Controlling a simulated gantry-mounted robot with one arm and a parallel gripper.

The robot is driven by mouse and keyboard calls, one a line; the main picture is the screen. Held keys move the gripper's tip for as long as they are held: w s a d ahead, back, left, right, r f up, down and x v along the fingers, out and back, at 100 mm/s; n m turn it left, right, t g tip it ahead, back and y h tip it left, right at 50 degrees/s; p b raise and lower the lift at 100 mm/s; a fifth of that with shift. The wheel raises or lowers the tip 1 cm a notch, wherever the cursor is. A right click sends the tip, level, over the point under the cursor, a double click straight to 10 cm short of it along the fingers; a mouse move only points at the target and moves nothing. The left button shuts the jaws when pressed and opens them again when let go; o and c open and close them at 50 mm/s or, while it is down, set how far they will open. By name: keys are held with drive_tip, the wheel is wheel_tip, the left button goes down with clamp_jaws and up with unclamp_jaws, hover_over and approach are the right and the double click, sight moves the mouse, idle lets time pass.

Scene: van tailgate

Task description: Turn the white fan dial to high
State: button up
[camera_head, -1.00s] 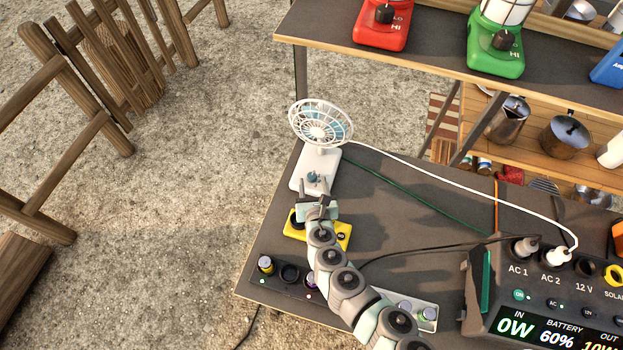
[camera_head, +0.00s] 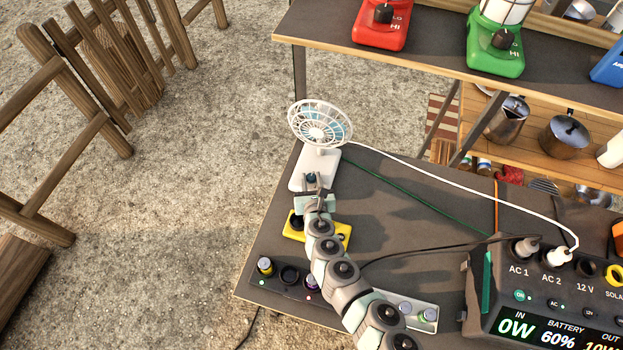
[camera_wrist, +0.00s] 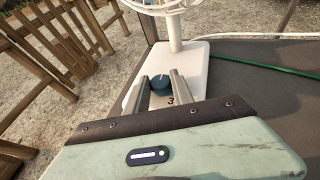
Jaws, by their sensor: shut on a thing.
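The white fan (camera_head: 321,126) stands at the far left corner of the dark table, its round cage above a white base (camera_head: 320,158). Its small blue-grey dial (camera_wrist: 160,83) sits on the base, with a light pointer mark on top and a "3" printed in front of it. My gripper (camera_wrist: 161,86) has one finger on each side of the dial and is shut on it. In the head view my gripper (camera_head: 311,184) covers part of the base and most of the dial. The other dial markings are hidden.
A yellow device (camera_head: 297,226) lies under my arm. The power station (camera_head: 540,290) stands at right. A white cord (camera_head: 430,183) and green cord (camera_head: 420,192) cross the table. Lanterns stand on the shelf above.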

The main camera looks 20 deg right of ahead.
clamp_jaws()
